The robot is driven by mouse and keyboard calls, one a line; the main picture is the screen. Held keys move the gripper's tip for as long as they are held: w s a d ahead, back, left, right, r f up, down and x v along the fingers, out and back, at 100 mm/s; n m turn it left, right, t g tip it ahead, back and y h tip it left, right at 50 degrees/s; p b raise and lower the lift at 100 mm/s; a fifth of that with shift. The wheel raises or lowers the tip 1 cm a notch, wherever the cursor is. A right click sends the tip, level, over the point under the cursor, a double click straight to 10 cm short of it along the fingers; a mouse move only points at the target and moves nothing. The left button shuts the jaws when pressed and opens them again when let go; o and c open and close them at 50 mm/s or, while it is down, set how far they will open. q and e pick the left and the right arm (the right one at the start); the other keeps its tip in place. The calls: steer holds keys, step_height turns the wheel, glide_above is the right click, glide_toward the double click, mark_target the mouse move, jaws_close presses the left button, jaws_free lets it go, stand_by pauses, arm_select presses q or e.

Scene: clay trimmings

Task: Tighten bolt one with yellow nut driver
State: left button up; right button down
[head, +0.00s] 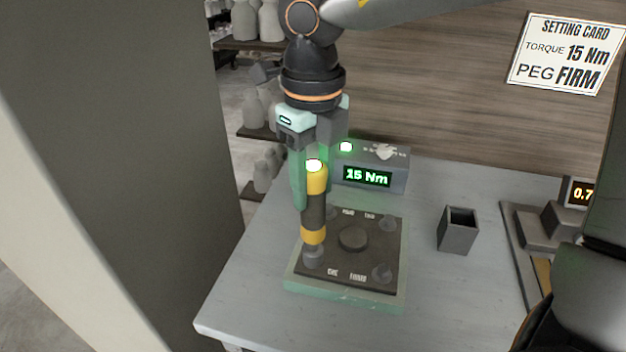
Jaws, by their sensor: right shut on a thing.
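My right gripper (312,170) is shut on the yellow nut driver (313,212), which has yellow bands, a dark middle and a lit top. The driver stands about upright. Its lower end is at the front-left bolt (312,258) of the dark plate (345,255), beside a label that seems to read ONE. I cannot tell how fully it sits on the bolt head. Other bolts stand at the front right (382,273) and back right (388,222). The back-left corner is partly hidden. My left gripper is not in view.
Behind the plate, a grey box (398,180) displays 15 Nm in green. A wall card (567,53) reads torque 15 Nm, peg FIRM. A grey open holder (457,238) and a device with an orange display (580,192) stand to the right. The table's front left (245,310) is clear.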

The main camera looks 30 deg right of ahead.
steer(key=shift+r+p, duration=1.95)
steer(key=shift+r, duration=1)
steer(key=shift+d, duration=0.1)
